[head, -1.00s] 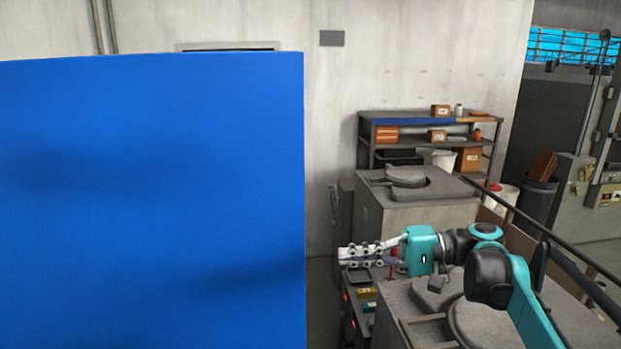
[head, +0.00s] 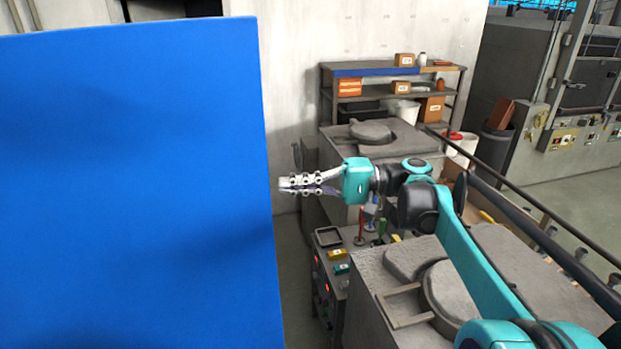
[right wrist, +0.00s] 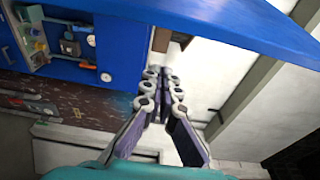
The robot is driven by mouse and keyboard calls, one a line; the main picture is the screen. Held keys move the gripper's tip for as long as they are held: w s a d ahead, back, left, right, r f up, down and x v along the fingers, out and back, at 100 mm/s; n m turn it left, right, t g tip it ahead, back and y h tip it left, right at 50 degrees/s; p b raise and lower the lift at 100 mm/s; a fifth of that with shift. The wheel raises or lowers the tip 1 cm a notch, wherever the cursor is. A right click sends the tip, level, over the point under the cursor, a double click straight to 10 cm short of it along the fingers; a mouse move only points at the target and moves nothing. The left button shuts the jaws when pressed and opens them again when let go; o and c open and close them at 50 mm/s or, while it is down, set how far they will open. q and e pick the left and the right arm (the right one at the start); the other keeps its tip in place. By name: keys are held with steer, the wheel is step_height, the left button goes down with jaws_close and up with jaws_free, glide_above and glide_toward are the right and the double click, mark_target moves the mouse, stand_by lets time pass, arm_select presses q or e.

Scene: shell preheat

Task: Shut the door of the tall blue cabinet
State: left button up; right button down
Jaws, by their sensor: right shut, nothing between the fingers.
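A large flat blue panel (head: 135,190), apparently the open door of the tall blue cabinet, fills the left of the head view and hides what is behind it. My right gripper (head: 284,184) is shut and empty, its fingertips pointing left just beside the panel's right edge in the picture. I cannot tell whether they touch. In the right wrist view the shut fingers (right wrist: 160,82) are in the middle. A blue panel (right wrist: 215,22) crosses the top, and a blue front (right wrist: 118,45) with an open compartment of small items is at upper left. My left gripper is not in view.
Below my right arm are a cart (head: 335,262) with small tools and a grey block-like unit (head: 372,290). A shelf rack (head: 345,72) stands against the back wall. A dark rail (head: 535,225) runs along the right. A strip of floor (head: 294,270) is clear beside the panel.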

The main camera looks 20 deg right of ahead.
steer(key=s+a+p, duration=0.2)
steer(key=a, duration=0.1)
steer(key=shift+s+a+f, duration=0.1)
steer(key=shift+s+a, duration=0.1)
steer(key=shift+s, duration=0.2)
steer(key=shift+s, duration=0.1)
